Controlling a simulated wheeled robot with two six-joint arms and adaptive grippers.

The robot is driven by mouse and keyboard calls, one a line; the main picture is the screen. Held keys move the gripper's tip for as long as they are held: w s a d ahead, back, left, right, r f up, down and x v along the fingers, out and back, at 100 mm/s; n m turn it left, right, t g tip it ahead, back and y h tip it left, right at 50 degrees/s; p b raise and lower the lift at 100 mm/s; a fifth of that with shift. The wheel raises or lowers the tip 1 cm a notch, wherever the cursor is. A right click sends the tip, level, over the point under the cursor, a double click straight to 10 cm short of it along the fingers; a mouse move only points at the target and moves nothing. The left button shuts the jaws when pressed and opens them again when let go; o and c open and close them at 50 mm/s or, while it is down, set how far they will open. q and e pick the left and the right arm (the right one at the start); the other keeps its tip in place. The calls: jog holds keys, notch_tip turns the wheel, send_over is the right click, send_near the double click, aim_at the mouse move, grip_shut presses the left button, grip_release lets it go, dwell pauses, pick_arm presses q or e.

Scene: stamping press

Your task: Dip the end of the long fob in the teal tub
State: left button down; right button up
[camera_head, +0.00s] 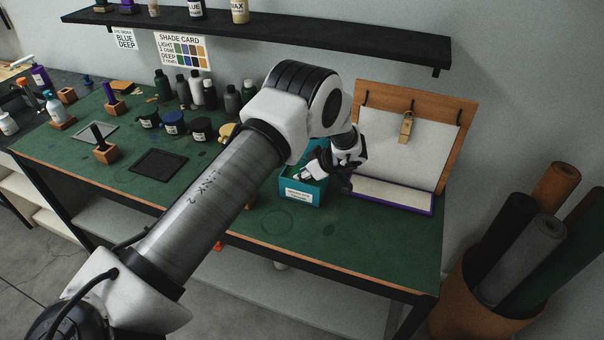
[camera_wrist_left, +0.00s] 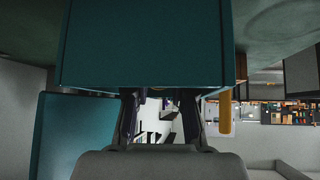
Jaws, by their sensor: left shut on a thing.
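The teal tub (camera_head: 318,194) stands on the green bench top, a white label on its front. My left gripper (camera_head: 343,182) is at the tub's right side, close to its rim; I cannot tell whether they touch. In the left wrist view a large teal surface (camera_wrist_left: 145,45) fills the upper middle, just beyond the fingers (camera_wrist_left: 160,112). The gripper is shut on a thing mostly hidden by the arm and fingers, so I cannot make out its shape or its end.
The wooden board (camera_head: 470,108) with a purple-edged tray (camera_head: 390,200) stands right of the tub. Dark bottles (camera_head: 210,95) and low pots (camera_head: 174,124) are at the back left. A dark mat (camera_head: 158,161) lies left. The bench front before the tub is clear.

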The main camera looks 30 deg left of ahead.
pick_arm(q)
jog(key=shift+w, duration=0.1)
jog(key=shift+w, duration=0.2)
jog(key=shift+w+a, duration=0.1)
jog(key=shift+w, duration=0.1)
jog(key=shift+s+r, duration=0.1)
jog(key=shift+s, duration=0.35)
jog(key=shift+f, duration=0.2)
jog(key=shift+w+r, duration=0.15)
jog(key=shift+w, duration=0.25)
